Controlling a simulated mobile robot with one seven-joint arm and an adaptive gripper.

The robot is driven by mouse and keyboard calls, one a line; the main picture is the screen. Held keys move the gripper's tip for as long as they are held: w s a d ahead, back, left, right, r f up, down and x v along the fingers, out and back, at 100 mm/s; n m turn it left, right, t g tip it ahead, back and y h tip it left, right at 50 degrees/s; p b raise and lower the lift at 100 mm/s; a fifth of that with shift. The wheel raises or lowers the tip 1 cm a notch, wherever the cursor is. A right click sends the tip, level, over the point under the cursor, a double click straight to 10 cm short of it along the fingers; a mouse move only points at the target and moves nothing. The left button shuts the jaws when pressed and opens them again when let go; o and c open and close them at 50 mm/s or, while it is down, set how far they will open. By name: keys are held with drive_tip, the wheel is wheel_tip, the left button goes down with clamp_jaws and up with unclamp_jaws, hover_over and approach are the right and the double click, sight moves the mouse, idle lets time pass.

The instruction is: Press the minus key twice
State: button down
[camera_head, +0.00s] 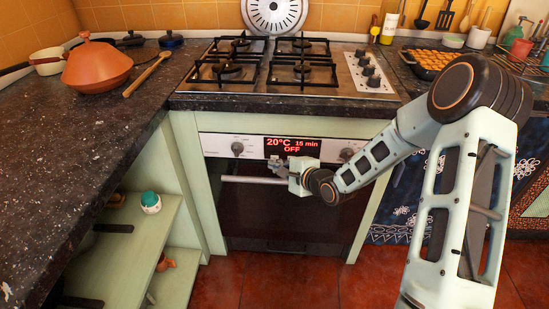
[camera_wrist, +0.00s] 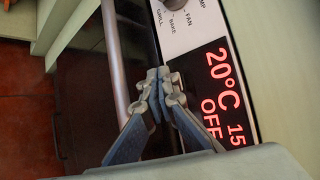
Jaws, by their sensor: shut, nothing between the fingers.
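The oven's front panel (camera_head: 216,145) carries a dark display (camera_head: 292,147) with red text reading 20°C, 15 min and OFF. The display also shows large in the wrist view (camera_wrist: 222,95), turned on its side. I cannot make out a minus key in either view; my gripper may hide it. My gripper (camera_head: 272,163) is at the lower left of the display in the head view. In the wrist view its fingertips (camera_wrist: 159,73) are together, with nothing between them, beside the display's left end. I cannot tell whether they touch the panel.
A left knob (camera_head: 238,148) and a right knob (camera_head: 346,154) flank the display. The oven's bar handle (camera_head: 245,179) runs just below my gripper. The gas hob (camera_head: 285,65) lies above, and open shelves (camera_head: 130,235) stand at the left.

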drive_tip(key=shift+s+a, duration=0.1)
drive_tip(key=shift+s, duration=2.4)
idle(0.4)
